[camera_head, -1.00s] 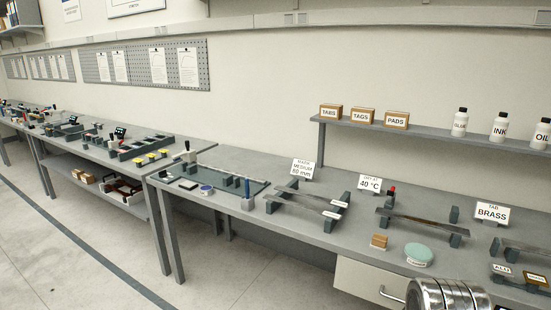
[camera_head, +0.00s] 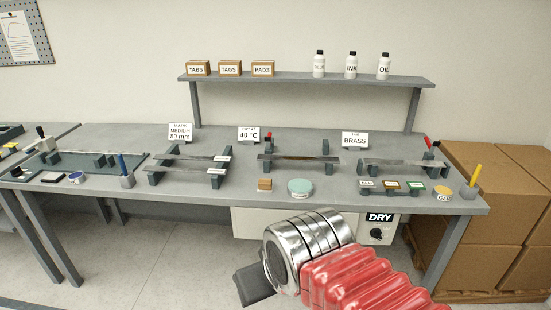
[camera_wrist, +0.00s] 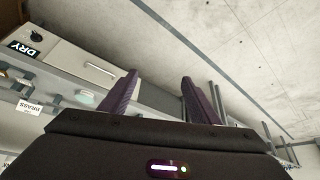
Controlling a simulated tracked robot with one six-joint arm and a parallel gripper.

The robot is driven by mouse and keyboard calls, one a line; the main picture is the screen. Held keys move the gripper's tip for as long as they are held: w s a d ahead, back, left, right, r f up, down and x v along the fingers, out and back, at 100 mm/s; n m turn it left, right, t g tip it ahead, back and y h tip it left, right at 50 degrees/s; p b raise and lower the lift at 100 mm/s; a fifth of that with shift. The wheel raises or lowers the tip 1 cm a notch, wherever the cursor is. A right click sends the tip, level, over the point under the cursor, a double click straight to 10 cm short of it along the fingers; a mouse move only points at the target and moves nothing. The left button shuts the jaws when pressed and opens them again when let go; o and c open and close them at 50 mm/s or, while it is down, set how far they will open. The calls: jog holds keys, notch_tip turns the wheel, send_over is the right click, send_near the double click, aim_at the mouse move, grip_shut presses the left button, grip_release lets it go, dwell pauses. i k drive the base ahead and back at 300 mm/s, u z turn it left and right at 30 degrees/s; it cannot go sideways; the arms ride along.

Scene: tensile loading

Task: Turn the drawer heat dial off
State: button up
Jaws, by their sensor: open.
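The heat dial (camera_head: 377,233) is a small black knob under the black DRY label (camera_head: 380,217), on a pale panel at the right end of the white drawer (camera_head: 255,223) below the bench. In the wrist view the dial (camera_wrist: 37,36) is at the top left, beside the DRY label and the drawer front with its bar handle (camera_wrist: 98,70). The dial's setting is too small to read. My gripper (camera_wrist: 158,86) is open and empty, with its two purple fingers apart from the dial and drawer. My arm hides part of the drawer in the head view.
The bench (camera_head: 335,193) carries specimen stands, a green pad (camera_head: 300,187) and sign cards. A shelf (camera_head: 300,78) with boxes and bottles stands behind. Brown cartons (camera_head: 495,195) are stacked at the right. The floor left of my arm is open.

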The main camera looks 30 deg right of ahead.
aim_at(377, 233)
jog(key=z, duration=1.6)
